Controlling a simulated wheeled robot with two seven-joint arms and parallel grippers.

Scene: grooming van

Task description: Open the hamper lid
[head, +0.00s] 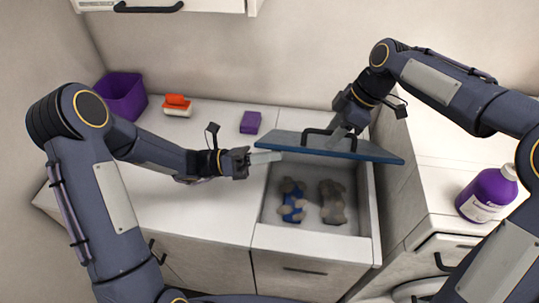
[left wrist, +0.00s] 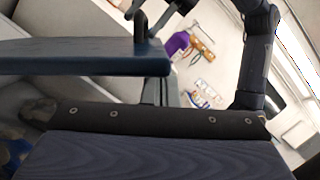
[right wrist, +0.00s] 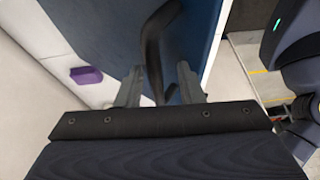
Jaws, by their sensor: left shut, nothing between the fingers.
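The hamper lid (head: 322,146), a blue panel with a black bar handle (head: 318,133), is raised and tilted above the open hamper (head: 368,215). Its underside faces the left wrist camera (left wrist: 90,57). My right gripper (head: 338,136) is at the lid's handle. In the right wrist view the handle (right wrist: 152,62) runs between its fingers (right wrist: 160,85); whether they clamp it is unclear. My left gripper (head: 268,157) is shut and empty at the lid's left end, over the hamper's left rim; contact is unclear.
Two brown lumpy items lie in the hamper, one with blue (head: 292,200). On the counter are a purple bin (head: 123,97), an orange-and-white brush (head: 177,105) and a purple block (head: 250,122). A purple bottle (head: 487,195) stands on the right counter. The counter left of the hamper is mostly clear.

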